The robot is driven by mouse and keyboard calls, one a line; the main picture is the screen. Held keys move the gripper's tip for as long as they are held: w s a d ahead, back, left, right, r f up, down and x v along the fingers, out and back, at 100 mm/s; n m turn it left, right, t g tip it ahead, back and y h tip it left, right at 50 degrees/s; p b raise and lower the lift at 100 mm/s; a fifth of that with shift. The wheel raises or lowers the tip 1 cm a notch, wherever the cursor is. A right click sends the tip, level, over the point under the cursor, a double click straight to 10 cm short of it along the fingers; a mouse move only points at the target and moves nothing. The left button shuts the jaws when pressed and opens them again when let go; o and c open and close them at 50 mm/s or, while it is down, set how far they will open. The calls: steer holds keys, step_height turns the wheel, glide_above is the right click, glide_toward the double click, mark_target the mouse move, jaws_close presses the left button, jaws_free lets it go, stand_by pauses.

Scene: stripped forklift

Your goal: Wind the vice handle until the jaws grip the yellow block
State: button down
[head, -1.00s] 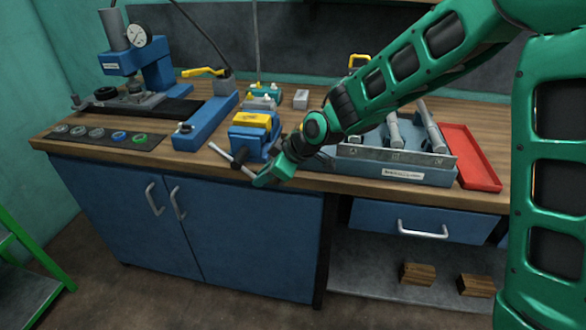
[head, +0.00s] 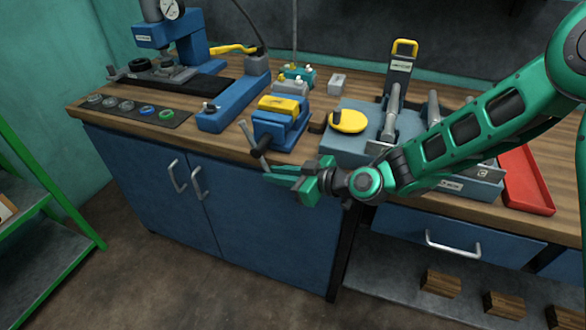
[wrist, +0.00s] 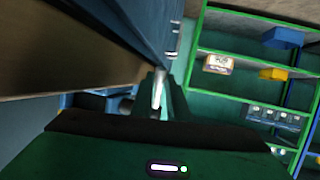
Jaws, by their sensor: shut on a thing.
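The blue vice (head: 270,132) stands at the front edge of the bench in the head view. The yellow block (head: 279,104) sits at its top, between the jaws; I cannot tell whether there is a gap. The vice handle (head: 250,138) is a thin grey bar at the vice's front, slanting from upper left to lower right. My gripper (head: 271,173) is shut on its lower end, in front of the bench edge. In the wrist view the bright handle bar (wrist: 158,88) shows between the dark fingers.
A blue fixture (head: 225,108) with a yellow lever stands left of the vice. A grey-blue tray unit (head: 350,150) and a red tray (head: 527,180) are to the right. Blue cabinet doors (head: 240,215) lie below. A green shelf rack (wrist: 240,55) shows in the wrist view.

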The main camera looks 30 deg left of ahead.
steer(key=shift+s+f, duration=0.3)
steer(key=shift+s, duration=0.2)
steer(key=c, duration=1.8)
jaws_free()
steer(key=shift+w+r, duration=0.15)
steer(key=v, duration=1)
steer(key=shift+w+d, duration=0.1)
steer(key=shift+d, duration=0.35)
steer(key=shift+c, duration=0.7)
